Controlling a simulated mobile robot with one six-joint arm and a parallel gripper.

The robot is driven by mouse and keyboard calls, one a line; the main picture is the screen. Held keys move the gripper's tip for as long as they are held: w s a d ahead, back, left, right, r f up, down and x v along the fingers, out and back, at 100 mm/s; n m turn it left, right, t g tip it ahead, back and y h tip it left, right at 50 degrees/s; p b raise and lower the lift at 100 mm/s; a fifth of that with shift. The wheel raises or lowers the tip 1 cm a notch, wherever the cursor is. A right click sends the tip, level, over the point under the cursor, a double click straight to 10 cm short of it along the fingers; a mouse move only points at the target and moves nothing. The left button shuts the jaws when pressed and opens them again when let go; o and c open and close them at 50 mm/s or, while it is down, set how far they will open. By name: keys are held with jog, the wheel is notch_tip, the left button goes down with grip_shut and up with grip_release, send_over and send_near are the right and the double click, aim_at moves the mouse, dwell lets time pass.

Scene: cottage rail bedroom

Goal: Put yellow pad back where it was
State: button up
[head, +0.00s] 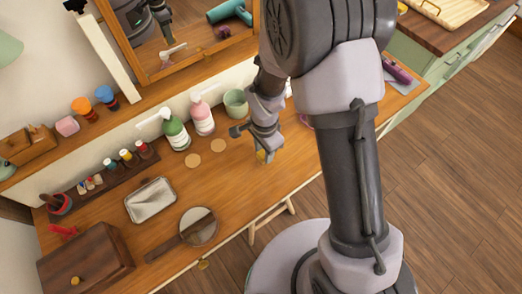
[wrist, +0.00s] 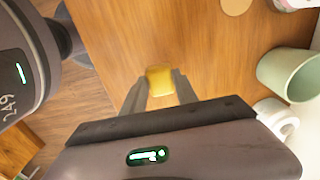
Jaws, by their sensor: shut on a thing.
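The yellow pad (wrist: 159,80) is a small block between my fingertips in the wrist view. My gripper (wrist: 160,90) is shut on it, over the wooden tabletop. In the head view my gripper (head: 262,150) is above the table's right half, and a bit of the yellow pad (head: 262,156) shows at its tip. I cannot tell whether the pad touches the tabletop. The wooden table (head: 245,190) is bare around the gripper.
A green cup (head: 236,103) stands behind my gripper; it also shows at right in the wrist view (wrist: 288,76). Pump bottles (head: 202,117), two tan discs (head: 193,160), a metal tray (head: 151,199) and a hand mirror (head: 198,227) are to the left. The table's front edge is near.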

aim_at(261, 150)
jog(key=shift+w+a+f, duration=0.1)
jog(key=shift+w+a, duration=0.1)
jog(key=shift+w, duration=0.4)
jog(key=shift+w+a+f, duration=0.1)
jog(key=shift+w+a, duration=0.05)
jog(key=shift+w, duration=0.4)
jog(key=shift+w+a+f+b, duration=0.1)
jog(key=shift+w+f+b, duration=0.1)
jog(key=shift+f+b, duration=1.25)
grip_shut()
jog(key=o, duration=1.2)
grip_release()
jog(key=shift+f+p, duration=0.3)
jog(key=shift+p, duration=0.1)
